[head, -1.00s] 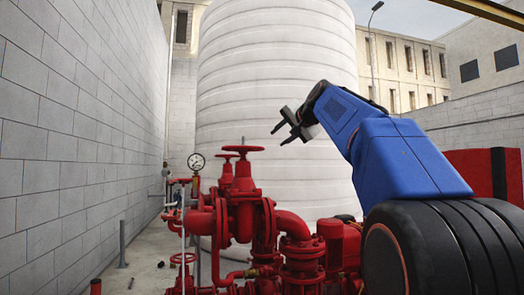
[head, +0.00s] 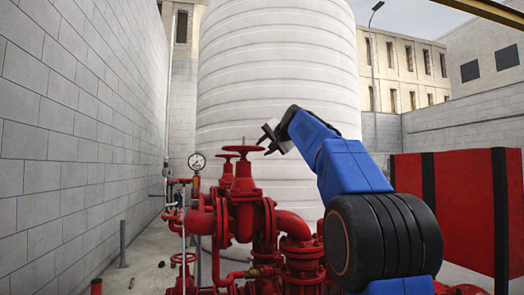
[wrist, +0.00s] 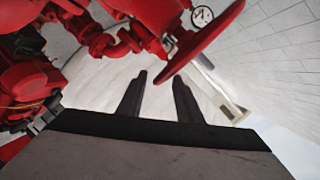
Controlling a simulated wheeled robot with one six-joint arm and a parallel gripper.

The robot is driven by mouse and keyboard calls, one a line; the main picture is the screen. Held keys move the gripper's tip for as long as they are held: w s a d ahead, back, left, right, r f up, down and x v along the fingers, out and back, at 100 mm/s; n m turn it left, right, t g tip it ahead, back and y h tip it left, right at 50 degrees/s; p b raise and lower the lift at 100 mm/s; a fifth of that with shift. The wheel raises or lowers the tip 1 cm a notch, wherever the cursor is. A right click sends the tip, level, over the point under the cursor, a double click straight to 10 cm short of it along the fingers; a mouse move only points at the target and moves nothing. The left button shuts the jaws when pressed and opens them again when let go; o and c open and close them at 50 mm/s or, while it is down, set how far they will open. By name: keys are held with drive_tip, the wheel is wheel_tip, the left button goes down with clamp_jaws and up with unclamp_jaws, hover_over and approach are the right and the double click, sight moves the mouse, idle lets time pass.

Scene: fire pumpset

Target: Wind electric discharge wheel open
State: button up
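Two red handwheels top the red pumpset valves in the head view: a nearer one (head: 243,149) and one just behind it to the left (head: 228,157). I cannot tell by any label which is the electric discharge wheel. My gripper (head: 264,140) is just right of the nearer wheel at about its height. A red handwheel (wrist: 200,45) shows tilted, nearly edge-on, above the right finger. Contact is not visible.
A pressure gauge (head: 196,161) stands left of the valves and shows in the wrist view (wrist: 202,16). Red pipework (head: 290,225) fills the space below. A large white tank (head: 280,70) stands behind, a block wall (head: 70,130) at left, a red box (head: 455,200) at right.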

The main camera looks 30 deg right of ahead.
drive_tip(key=shift+x, duration=1.5)
drive_tip(key=shift+a, duration=0.1)
clamp_jaws()
drive_tip(key=shift+f, duration=0.2)
